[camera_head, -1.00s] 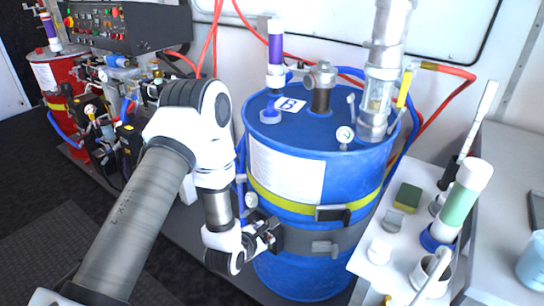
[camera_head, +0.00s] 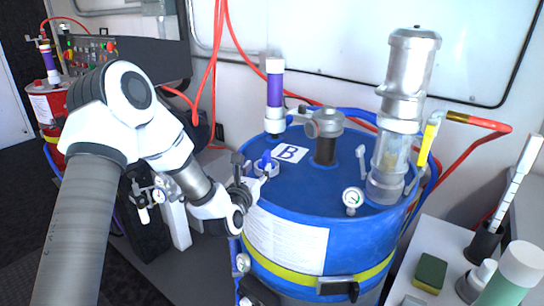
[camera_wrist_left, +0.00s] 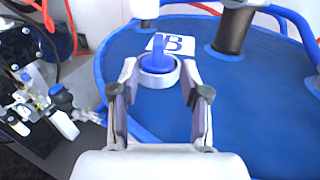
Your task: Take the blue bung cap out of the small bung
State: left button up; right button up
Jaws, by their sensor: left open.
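The blue bung cap (camera_head: 267,160) stands up from the small bung (camera_head: 266,170), a white ring on top of the blue drum (camera_head: 290,225). In the left wrist view the cap (camera_wrist_left: 158,60) has a thin upright blue grip and sits inside the pale ring (camera_wrist_left: 160,76). My left gripper (camera_head: 252,172) is at the left edge of the drum top, close to the bung. In the left wrist view its two fingers (camera_wrist_left: 159,95) are apart, one on either side of the bung, with the cap between and just beyond the tips. My right gripper is not in view.
A label marked B (camera_head: 290,153) lies just behind the bung. A purple-banded cylinder (camera_head: 275,95), a metal fitting (camera_head: 325,135), a gauge (camera_head: 352,199) and a tall metal column (camera_head: 403,110) stand on the drum. A bench with a sponge (camera_head: 430,272) is at right.

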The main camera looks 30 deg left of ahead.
aim_at(268, 151)
pick_arm(q)
jog(key=shift+w+a+r+p, duration=0.15)
jog(key=shift+w+r+p, duration=0.15)
jog(key=shift+w, duration=0.35)
jog(key=shift+w+a+r+p, duration=0.15)
jog(key=shift+w+r+p, duration=0.1)
jog(key=shift+w, duration=0.35)
jog(key=x, duration=0.2)
jog(key=p+x, duration=0.1)
jog(key=x, duration=0.2)
jog(key=f+p+x, duration=0.1)
jog(key=x, duration=0.1)
jog(key=shift+w+a, duration=0.25)
jog(key=shift+w, duration=0.2)
grip_shut()
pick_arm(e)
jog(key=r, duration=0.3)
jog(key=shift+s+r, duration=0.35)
